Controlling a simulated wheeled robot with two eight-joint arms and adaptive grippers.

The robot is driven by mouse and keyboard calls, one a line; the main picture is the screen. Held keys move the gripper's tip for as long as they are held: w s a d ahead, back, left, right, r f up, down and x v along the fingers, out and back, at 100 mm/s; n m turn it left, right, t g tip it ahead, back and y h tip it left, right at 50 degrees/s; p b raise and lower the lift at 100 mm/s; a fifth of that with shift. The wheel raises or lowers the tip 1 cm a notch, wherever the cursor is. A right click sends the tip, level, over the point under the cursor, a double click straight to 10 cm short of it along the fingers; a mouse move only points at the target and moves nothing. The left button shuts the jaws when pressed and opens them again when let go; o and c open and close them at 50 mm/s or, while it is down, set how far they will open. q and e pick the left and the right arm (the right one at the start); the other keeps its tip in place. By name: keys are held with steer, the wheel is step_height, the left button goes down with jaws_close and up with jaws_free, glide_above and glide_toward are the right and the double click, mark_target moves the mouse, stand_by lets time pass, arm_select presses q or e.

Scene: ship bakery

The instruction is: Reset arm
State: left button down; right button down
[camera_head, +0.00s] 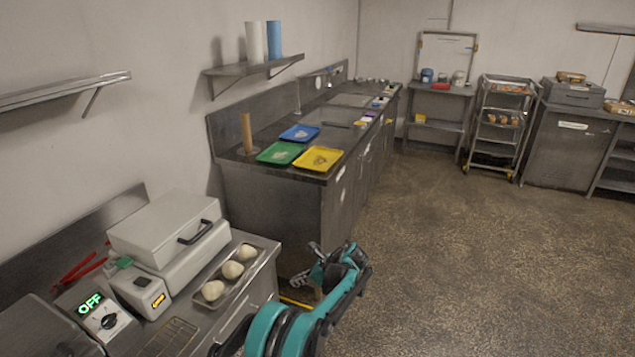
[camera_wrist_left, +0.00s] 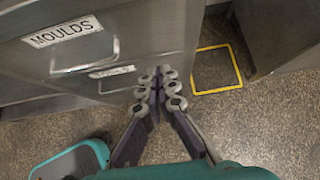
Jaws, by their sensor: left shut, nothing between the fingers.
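My left arm, teal and black, comes in at the bottom of the head view. My left gripper (camera_head: 312,262) is low in front of the steel counter, near the end of the tray with dough. In the left wrist view the gripper (camera_wrist_left: 159,88) has its fingers together and nothing between them. Behind the fingertips is a steel drawer front with a "MOULDS" label (camera_wrist_left: 62,32). Whether the fingers touch it I cannot tell. My right gripper is in neither view.
A metal tray (camera_head: 262,256) of dough balls lies beside a press (camera_head: 170,240) on the near counter. Green (camera_head: 281,153), blue (camera_head: 299,133) and yellow (camera_head: 318,159) trays lie on the farther counter. A yellow floor outline (camera_wrist_left: 241,72) shows between cabinets. Open floor (camera_head: 450,260) lies to the right.

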arm_select(q)
steer(key=s+a+r+n+t+h, duration=0.1)
steer(key=s+a+r+n+h, duration=0.3)
steer(key=s+r, duration=0.45)
steer(key=s+a+r+n+h, duration=0.1)
steer(key=s+a+r+n, duration=0.2)
steer(key=s+r+n, duration=0.45)
steer(key=s+f+n+t+h, duration=0.1)
steer(key=s+n+t+h, duration=0.2)
steer(key=s+n, duration=0.7)
steer(key=s, duration=1.3)
steer(key=shift+s+a+h, duration=0.15)
steer(key=shift+s+h, duration=0.1)
steer(key=shift+h, duration=0.15)
steer(key=shift+a, duration=0.1)
